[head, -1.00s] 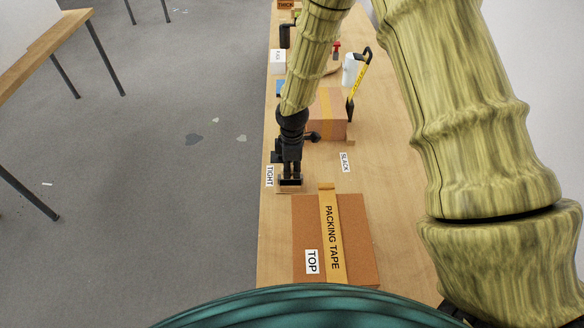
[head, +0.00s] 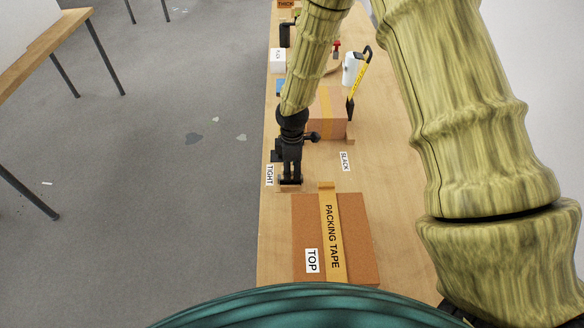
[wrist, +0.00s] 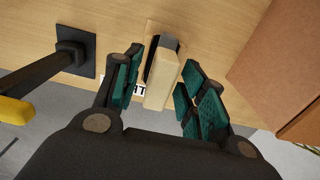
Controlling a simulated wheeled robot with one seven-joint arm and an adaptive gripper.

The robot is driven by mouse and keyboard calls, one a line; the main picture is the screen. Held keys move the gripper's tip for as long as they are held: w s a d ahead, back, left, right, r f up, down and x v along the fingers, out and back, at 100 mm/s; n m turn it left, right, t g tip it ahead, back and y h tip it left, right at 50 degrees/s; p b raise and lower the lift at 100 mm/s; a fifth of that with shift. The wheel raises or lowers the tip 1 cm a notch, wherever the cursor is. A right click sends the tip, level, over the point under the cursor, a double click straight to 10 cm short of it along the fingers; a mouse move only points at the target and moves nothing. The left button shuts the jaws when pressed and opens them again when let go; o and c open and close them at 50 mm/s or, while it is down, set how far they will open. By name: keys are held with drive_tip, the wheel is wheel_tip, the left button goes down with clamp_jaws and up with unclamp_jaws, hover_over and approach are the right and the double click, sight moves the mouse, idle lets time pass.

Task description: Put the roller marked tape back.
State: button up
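Lettering on the handle is too small to read. My gripper (head: 290,181) points down beside the TIGHT label (head: 269,174). In the wrist view my gripper (wrist: 156,88) is open, its teal-padded fingers on either side of a pale wooden block (wrist: 160,85) with a dark slot. I cannot tell whether the fingers touch the block.
A brown box (head: 357,225) marked TOP, with a PACKING TAPE strip (head: 332,237), lies in front. A SLACK label (head: 344,161) is to the right of my gripper. The taped brown box (head: 338,128) stands behind. A dark post on a square base (wrist: 75,52) is left in the wrist view.

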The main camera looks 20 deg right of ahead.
drive_tip(key=shift+r, duration=0.1)
wheel_tip(320, 180, up, 12)
idle(0.9)
drive_tip(key=shift+s+d, duration=0.1)
